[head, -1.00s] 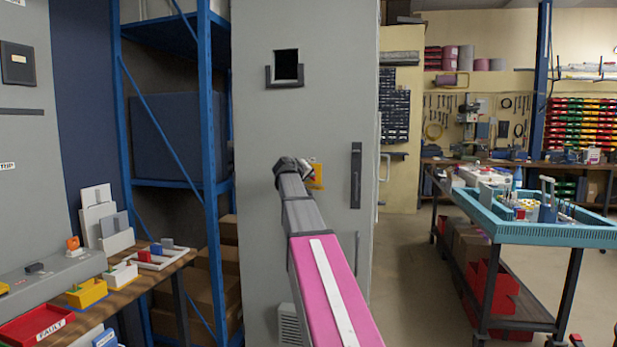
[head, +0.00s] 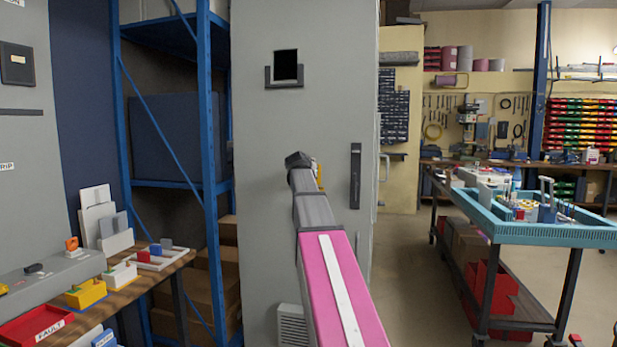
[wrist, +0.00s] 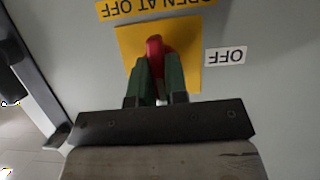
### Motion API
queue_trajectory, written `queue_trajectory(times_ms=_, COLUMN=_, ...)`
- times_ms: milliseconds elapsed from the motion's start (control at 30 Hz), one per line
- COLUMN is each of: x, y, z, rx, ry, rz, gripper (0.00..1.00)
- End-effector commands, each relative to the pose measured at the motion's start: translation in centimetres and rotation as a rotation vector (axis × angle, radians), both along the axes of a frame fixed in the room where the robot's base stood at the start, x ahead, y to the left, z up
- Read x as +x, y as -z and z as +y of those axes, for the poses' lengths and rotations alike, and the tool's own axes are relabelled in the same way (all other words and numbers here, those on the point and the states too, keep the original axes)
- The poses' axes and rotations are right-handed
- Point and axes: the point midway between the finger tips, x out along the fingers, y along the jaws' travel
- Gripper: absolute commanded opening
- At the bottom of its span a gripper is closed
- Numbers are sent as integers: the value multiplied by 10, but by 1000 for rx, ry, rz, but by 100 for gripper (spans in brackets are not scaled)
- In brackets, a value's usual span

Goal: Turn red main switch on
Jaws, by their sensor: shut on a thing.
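The red main switch (wrist: 155,47) is a red handle on a yellow plate (wrist: 190,45) on the tall grey cabinet (head: 263,130). In the wrist view the handle points roughly up and down the picture, with the OFF label (wrist: 226,56) to its right. My gripper (wrist: 158,75) is shut on the handle, one green finger on each side. In the head view only a sliver of the yellow plate (head: 318,170) shows, and my arm's end hides the switch and fingers.
A dark vertical door handle (head: 355,176) is on the cabinet right of my arm. A blue shelf rack (head: 209,150) and a wooden bench (head: 150,275) stand left. A trolley with a teal tray (head: 545,233) stands right, with open floor between it and the cabinet.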

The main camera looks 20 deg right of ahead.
Motion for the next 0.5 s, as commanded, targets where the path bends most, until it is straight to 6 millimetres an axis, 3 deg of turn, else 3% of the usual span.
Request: queue_trajectory(times_ms=500, x=-1, y=1, z=0, rx=49, ry=1, rz=-32, gripper=0)
